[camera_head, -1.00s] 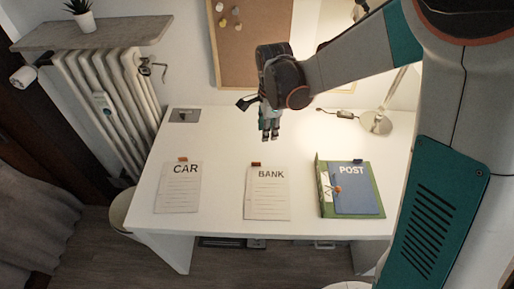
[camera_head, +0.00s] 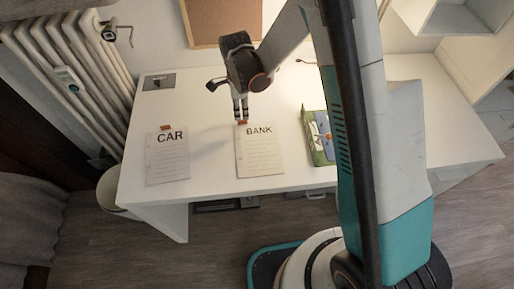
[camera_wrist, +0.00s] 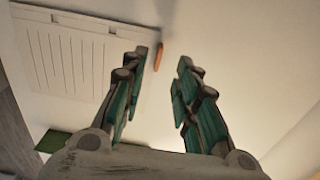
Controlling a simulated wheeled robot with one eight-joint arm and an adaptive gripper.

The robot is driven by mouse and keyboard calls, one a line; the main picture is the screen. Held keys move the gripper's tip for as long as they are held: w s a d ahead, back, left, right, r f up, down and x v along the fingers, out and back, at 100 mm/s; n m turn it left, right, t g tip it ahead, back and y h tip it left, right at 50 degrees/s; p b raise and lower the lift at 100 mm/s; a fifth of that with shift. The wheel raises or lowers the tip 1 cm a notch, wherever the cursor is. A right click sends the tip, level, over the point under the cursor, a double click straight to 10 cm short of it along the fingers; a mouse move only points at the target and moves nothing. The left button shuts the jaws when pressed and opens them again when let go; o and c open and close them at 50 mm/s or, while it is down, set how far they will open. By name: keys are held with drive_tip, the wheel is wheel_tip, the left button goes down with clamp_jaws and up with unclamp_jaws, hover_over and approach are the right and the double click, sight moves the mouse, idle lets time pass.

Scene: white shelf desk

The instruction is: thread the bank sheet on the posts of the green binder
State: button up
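The white BANK sheet (camera_head: 260,158) lies flat on the desk with a small orange-red tab (camera_head: 251,127) at its top edge. My gripper (camera_head: 241,118) points down just behind that edge. In the wrist view my gripper (camera_wrist: 163,57) is open, and the tab (camera_wrist: 158,58) shows between the fingertips. The lined sheet (camera_wrist: 75,60) lies to the left there. I cannot tell how high the fingers are above the tab. A green edge (camera_wrist: 52,142) shows at the wrist view's lower left. The posts cannot be made out.
The CAR sheet (camera_head: 167,165) with a reddish tab lies left of the BANK sheet on the white desk (camera_head: 210,115). A blue sheet (camera_head: 325,135) shows on the binder. A radiator (camera_head: 80,75) stands at the left and a corkboard (camera_head: 222,20) hangs behind.

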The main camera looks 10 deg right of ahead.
drive_tip(key=f+b, duration=0.2)
drive_tip(key=f, duration=0.3)
drive_tip(key=shift+d+f+b, duration=0.15)
drive_tip(key=shift+d+b, duration=0.25)
drive_tip(key=shift+s, duration=0.1)
clamp_jaws()
